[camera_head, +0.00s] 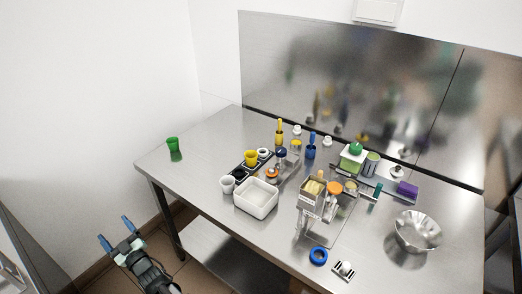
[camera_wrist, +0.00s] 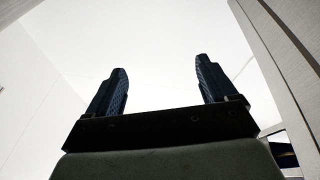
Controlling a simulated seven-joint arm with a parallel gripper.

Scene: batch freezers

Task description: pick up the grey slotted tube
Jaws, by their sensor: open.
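A small pale grey piece with dark slots (camera_head: 344,270) lies near the front edge of the steel table, just right of a blue ring; it looks like the slotted tube, but it is too small to be certain. My gripper (camera_head: 116,233) is off the table, at the lower left of the head view, far to the left of that piece. It is open and empty. In the wrist view the two dark fingers (camera_wrist: 160,70) stand wide apart with only pale wall behind them. No tube shows in the wrist view.
The steel table (camera_head: 200,158) is crowded in the middle. A white bin (camera_head: 256,198), a blue ring (camera_head: 318,256), a steel bowl (camera_head: 418,231) and a purple cylinder (camera_head: 407,189) stand there. A green cup (camera_head: 173,144) is alone at the left. A metal backsplash (camera_head: 345,85) rises behind.

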